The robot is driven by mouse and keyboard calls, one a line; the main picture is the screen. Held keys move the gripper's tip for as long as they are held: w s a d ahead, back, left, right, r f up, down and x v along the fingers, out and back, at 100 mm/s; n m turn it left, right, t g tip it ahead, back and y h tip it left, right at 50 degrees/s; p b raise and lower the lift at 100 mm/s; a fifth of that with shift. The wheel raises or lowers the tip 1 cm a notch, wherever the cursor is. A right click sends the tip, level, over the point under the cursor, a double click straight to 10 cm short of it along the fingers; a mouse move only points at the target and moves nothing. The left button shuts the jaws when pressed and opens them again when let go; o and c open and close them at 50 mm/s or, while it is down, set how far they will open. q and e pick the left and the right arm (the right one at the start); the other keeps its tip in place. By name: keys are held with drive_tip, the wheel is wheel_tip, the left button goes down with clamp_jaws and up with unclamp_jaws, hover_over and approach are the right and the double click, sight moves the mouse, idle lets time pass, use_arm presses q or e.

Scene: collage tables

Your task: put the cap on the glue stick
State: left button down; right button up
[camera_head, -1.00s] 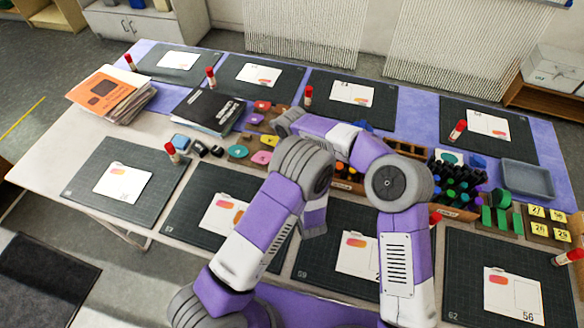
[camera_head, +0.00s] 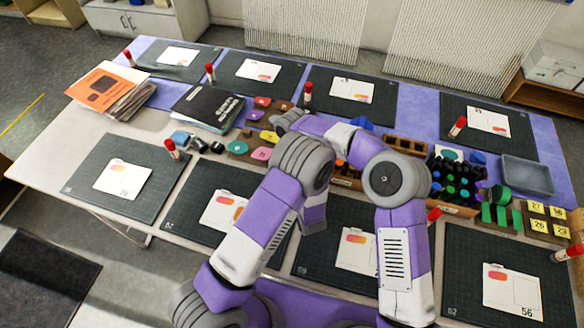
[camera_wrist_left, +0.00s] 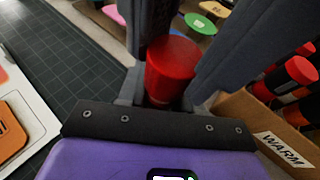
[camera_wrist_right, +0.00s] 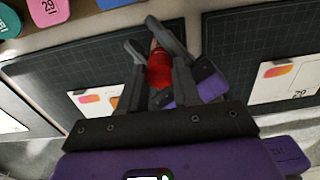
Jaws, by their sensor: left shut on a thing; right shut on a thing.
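In the left wrist view my left gripper (camera_wrist_left: 195,35) is shut on a red cap (camera_wrist_left: 172,65), its round flat end facing the camera. In the right wrist view my right gripper (camera_wrist_right: 158,60) is shut on the glue stick (camera_wrist_right: 160,70); a red part shows between its fingers, with a small pale part beyond. The purple body of my left gripper (camera_wrist_right: 208,84) shows close behind and to the right there. In the head view my arms hide both grippers, the cap and the held stick. I cannot tell whether cap and stick touch.
Several red-topped glue sticks (camera_head: 308,90) stand or lean by dark mats (camera_head: 278,84) around the table.

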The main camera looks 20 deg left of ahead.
drive_tip(key=shift+f, duration=0.3)
idle(0.4)
